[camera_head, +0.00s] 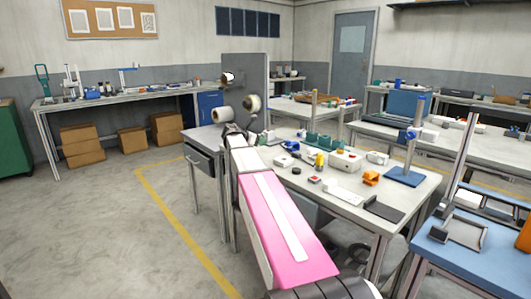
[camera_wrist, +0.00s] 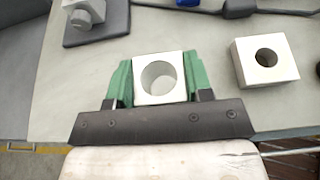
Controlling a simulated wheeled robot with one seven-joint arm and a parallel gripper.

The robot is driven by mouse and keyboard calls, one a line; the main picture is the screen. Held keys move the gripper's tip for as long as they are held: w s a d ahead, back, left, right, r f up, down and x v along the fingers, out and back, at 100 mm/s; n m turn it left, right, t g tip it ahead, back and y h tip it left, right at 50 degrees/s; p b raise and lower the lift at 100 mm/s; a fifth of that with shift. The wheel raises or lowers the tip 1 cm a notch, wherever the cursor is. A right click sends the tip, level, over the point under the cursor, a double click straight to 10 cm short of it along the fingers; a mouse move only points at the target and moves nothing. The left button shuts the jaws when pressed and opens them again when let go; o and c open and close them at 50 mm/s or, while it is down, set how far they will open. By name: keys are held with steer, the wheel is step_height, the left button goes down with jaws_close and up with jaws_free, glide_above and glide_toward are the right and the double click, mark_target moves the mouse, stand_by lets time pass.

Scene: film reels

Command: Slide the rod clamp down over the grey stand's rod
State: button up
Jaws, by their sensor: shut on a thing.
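My gripper (camera_wrist: 160,80) is shut on a white block with a round through-hole, which I take for the rod clamp (camera_wrist: 160,100). Its green-padded fingers press on the left and right sides of the block. Through the hole I see only a pale surface. At the top left of the wrist view is a dark grey base (camera_wrist: 112,28) with a light grey part on it, cut by the frame edge; I cannot tell whether this is the grey stand. In the head view my gripper (camera_head: 236,131) is small, over the work table's left end, and the held block is not clear.
A second white block (camera_wrist: 283,70) with a dark hole lies right of my gripper. A blue stand (camera_head: 404,176) with an upright rod stands on the work table's right side. Several small parts cover the table's middle. A grey panel (camera_head: 245,70) with reels rises behind my gripper.

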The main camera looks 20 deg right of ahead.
mark_target(266, 156)
steer(key=d+f, duration=0.1)
steer(key=s+d+f, duration=0.1)
steer(key=d, duration=0.1)
steer(key=shift+d+f, duration=0.1)
steer(key=shift+d, duration=0.05)
steer(key=shift+f, duration=1.75)
steer(key=shift+f, duration=0.2)
steer(key=o, duration=1)
